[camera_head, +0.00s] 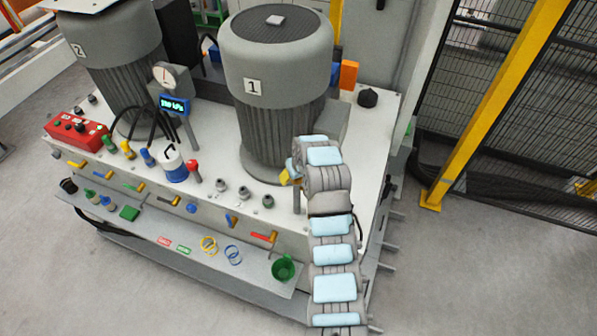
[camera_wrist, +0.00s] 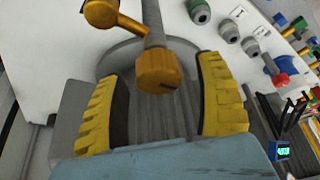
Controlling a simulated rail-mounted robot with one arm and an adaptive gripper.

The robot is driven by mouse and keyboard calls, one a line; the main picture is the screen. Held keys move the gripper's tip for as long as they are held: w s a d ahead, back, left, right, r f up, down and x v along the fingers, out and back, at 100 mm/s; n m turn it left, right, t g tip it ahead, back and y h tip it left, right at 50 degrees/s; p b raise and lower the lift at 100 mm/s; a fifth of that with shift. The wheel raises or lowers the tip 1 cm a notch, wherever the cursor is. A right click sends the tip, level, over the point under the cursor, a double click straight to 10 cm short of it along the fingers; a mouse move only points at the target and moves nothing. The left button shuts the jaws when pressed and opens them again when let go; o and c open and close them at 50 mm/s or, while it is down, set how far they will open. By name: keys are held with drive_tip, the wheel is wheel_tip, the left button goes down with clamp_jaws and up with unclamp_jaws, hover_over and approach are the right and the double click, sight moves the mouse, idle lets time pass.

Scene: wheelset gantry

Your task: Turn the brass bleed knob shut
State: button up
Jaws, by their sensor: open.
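The brass bleed knob (camera_wrist: 158,72) shows in the wrist view at the end of a grey stem, with a dark mark on its face. My gripper (camera_wrist: 160,78) is open. One yellow ribbed finger is left of the knob and the other is right of it, with visible gaps on both sides. In the head view my gripper (camera_head: 289,174) is at the lower front of the motor marked 1 (camera_head: 275,90), mostly hidden by my arm. I cannot make out the knob there.
An orange-yellow lever (camera_wrist: 104,14) sits close beside the stem in the wrist view. Grey fittings (camera_head: 244,192), a red-topped valve (camera_head: 193,167) and a pressure display (camera_head: 175,105) stand left of my gripper. A shelf (camera_head: 200,262) with rings and a green cup (camera_head: 283,268) runs along the front.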

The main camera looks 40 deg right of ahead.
drive_tip(key=v, duration=1.1)
drive_tip(key=shift+s+r, duration=0.25)
drive_tip(key=shift+r, duration=0.05)
drive_tip(key=shift+a+r, duration=0.1)
idle(0.7)
